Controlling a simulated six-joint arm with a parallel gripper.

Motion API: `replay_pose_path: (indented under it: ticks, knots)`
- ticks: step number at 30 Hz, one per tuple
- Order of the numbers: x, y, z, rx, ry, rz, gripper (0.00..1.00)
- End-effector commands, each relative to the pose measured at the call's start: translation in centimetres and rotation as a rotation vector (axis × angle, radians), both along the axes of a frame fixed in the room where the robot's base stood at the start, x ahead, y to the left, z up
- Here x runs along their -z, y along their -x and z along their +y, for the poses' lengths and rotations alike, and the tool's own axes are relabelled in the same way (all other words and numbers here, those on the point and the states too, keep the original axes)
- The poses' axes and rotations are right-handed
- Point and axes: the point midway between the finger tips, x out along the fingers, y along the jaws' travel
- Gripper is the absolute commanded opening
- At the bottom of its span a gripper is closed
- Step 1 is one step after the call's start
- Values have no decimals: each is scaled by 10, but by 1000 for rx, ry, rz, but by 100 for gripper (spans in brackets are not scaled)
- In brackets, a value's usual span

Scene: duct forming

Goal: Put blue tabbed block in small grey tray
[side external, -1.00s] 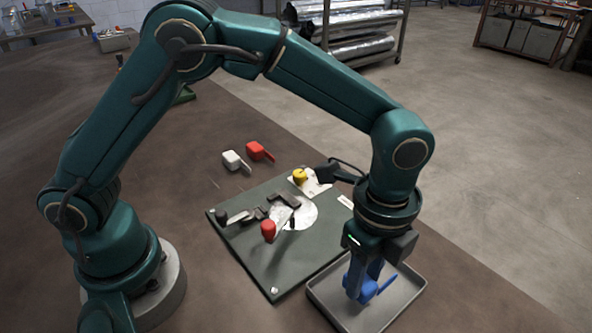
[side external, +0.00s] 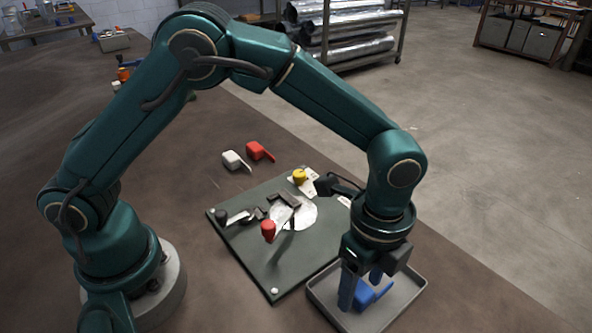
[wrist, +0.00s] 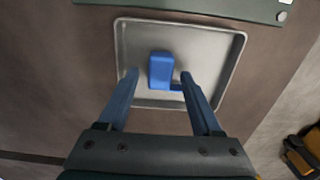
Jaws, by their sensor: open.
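The blue tabbed block (side external: 366,294) lies inside the small grey tray (side external: 413,292). In the wrist view the block (wrist: 160,70) rests on the tray floor near the middle, with its tab toward the right finger. The tray rim (wrist: 180,21) is seen all around it there. My gripper (side external: 362,289) is open above the tray, its blue fingers spread. In the wrist view my gripper (wrist: 157,75) has a finger on either side of the block, apart from it. The left finger partly hides the block in the side view.
A dark green board (side external: 245,245) with a clamp, a red-knobbed handle (side external: 268,230) and a yellow knob (side external: 299,176) is beside the tray. A white tabbed block (side external: 233,160) and a red one (side external: 258,151) lie behind the board.

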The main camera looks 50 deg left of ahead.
Motion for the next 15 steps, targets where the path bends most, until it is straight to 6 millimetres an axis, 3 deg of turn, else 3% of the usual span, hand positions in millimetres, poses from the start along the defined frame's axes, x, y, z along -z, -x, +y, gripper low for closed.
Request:
replay_pose_path:
  ticks: [5,15]
  knots:
    - [-20,-1,-1,0,3,-5,66]
    - [-94,-1,-1,0,5,-7,66]
